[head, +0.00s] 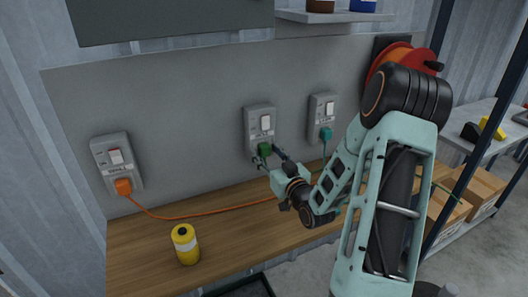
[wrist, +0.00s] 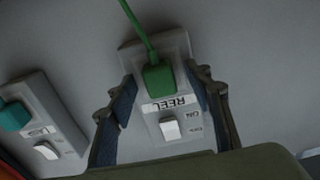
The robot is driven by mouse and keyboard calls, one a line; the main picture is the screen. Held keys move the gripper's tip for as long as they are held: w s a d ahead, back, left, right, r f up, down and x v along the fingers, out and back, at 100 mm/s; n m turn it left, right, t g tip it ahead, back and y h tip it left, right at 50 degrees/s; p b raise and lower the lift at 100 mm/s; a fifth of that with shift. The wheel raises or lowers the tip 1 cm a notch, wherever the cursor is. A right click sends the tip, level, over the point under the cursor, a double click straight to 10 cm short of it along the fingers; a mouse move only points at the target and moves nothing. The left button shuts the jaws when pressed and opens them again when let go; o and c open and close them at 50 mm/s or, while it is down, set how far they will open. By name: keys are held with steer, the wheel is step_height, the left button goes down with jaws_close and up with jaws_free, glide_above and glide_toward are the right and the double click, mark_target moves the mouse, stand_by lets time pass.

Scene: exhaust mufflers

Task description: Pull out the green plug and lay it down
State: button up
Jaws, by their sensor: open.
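The green plug (head: 265,149) sits in the middle wall socket (head: 259,117), below its white switch. In the wrist view the green plug (wrist: 158,77) shows upside down, with a green cable (wrist: 136,24) running from it and a "REEL" label (wrist: 170,104) on the socket. My gripper (head: 270,158) is at the plug in the head view. In the wrist view my gripper (wrist: 163,82) is open, with one finger on each side of the plug. Gaps show between fingers and plug, so it is not gripped. The cable is largely hidden in the head view.
A teal plug (head: 326,134) is in the right socket; an orange plug (head: 123,186) is in the left one. Its orange cable (head: 200,214) crosses the wooden bench (head: 140,250). A yellow can (head: 185,244) stands at the left.

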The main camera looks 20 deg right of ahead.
steer(key=shift+c, duration=0.4)
jaws_close()
steer(key=shift+s, duration=0.1)
steer(key=shift+s+d+b, duration=0.15)
steer(key=shift+s+b, duration=0.55)
steer(key=shift+s, duration=2.2)
